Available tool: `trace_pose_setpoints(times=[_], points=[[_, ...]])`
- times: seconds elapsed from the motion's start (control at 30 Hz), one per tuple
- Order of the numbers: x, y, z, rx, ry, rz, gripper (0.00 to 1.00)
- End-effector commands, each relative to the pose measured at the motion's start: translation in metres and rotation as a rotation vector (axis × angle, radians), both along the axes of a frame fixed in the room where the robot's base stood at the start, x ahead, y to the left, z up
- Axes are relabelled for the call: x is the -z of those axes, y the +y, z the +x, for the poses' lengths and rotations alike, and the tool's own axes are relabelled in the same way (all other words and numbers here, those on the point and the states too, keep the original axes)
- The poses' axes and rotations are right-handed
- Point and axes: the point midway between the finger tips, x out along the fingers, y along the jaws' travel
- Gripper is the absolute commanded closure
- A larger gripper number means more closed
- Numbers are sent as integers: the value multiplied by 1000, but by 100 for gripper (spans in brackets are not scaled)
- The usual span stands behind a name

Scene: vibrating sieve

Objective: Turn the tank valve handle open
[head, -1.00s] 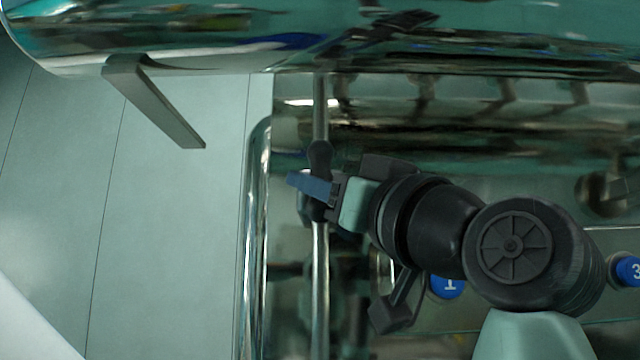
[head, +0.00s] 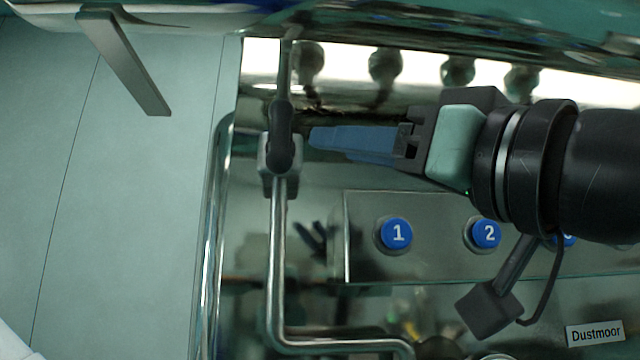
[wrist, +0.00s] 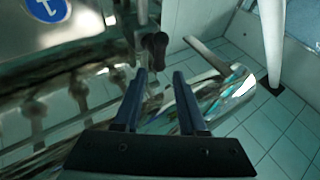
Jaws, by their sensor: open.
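The valve handle (head: 281,135) is a dark, rounded lever on a thin metal pipe (head: 277,250), left of centre in the head view. It lies roughly in line with the pipe there. My gripper (head: 314,137) is just right of the handle, its blue fingers pointing left at it with a small gap. In the wrist view the handle (wrist: 155,46) shows beyond and between the tips of my open gripper (wrist: 159,76). Nothing is between the fingers. The tank (head: 330,25) is the shiny metal body along the top of the head view.
A steel panel with blue numbered buttons 1 (head: 397,233) and 2 (head: 486,233) sits below my arm. The pipe bends right below the handle. A grey bracket (head: 125,65) sticks out at upper left. Tiled floor (head: 100,220) is clear at left.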

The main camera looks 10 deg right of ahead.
Motion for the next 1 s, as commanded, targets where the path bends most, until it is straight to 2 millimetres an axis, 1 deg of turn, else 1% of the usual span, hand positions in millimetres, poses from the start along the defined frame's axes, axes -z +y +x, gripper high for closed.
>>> trace_pose_setpoints(times=[0.47,0.53,0.57,0.67,0.73,0.8,0.9,1.0], points=[[0,0,1,1,0,0,59],[7,1,6,18,1,10,59],[11,1,10,32,0,17,59],[32,2,25,105,-12,51,59],[51,5,36,176,-33,78,59],[72,10,41,251,-62,98,59],[98,21,37,348,-122,115,59],[121,33,23,433,-192,119,59]])
